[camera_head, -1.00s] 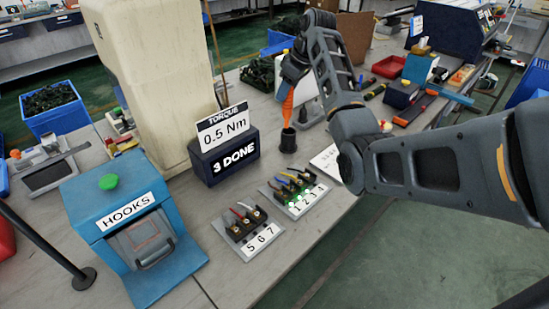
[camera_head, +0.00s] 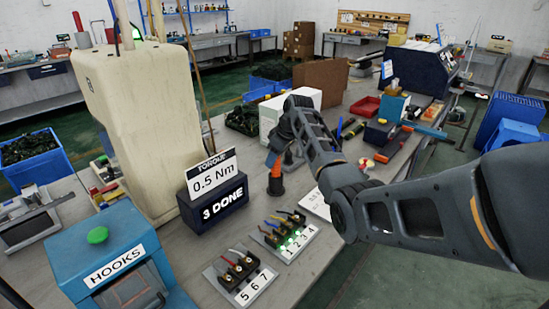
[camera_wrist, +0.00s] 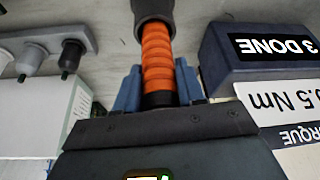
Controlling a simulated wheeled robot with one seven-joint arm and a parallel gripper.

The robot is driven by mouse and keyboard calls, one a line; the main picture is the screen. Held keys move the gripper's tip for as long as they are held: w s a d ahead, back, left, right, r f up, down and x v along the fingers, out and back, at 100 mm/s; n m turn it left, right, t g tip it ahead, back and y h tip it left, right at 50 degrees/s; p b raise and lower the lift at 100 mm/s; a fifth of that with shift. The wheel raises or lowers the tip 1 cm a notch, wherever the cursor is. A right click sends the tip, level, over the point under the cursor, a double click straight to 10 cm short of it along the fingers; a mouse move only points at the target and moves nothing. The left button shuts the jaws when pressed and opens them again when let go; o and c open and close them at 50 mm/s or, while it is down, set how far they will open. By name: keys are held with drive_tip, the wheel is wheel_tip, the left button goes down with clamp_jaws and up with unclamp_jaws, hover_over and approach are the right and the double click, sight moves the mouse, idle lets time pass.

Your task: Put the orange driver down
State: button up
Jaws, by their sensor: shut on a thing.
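The orange driver (camera_wrist: 157,55) is upright, with its ribbed handle between the two blue fingers of my gripper (camera_wrist: 157,88) in the wrist view. My gripper is shut on it. The driver's far end goes into a dark round holder (camera_wrist: 152,10), so its tip is hidden. In the head view, my gripper (camera_head: 277,150) is over the dark holder (camera_head: 276,183) on the bench, and only a sliver of orange (camera_head: 270,159) shows beside it.
The "3 DONE" torque box (camera_head: 215,205) stands close left of the holder. Terminal blocks on numbered plates (camera_head: 290,240) lie in front. A white box (camera_head: 290,108) stands behind. The blue HOOKS dispenser (camera_head: 110,255) is at front left; a red tray (camera_head: 364,107) is at back right.

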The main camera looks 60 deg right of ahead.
drive_tip(key=shift+f, duration=0.15)
drive_tip(key=o, duration=1.2)
drive_tip(key=shift+c, duration=0.2)
drive_tip(key=v, duration=1.2)
drive_tip(key=shift+b, duration=0.35)
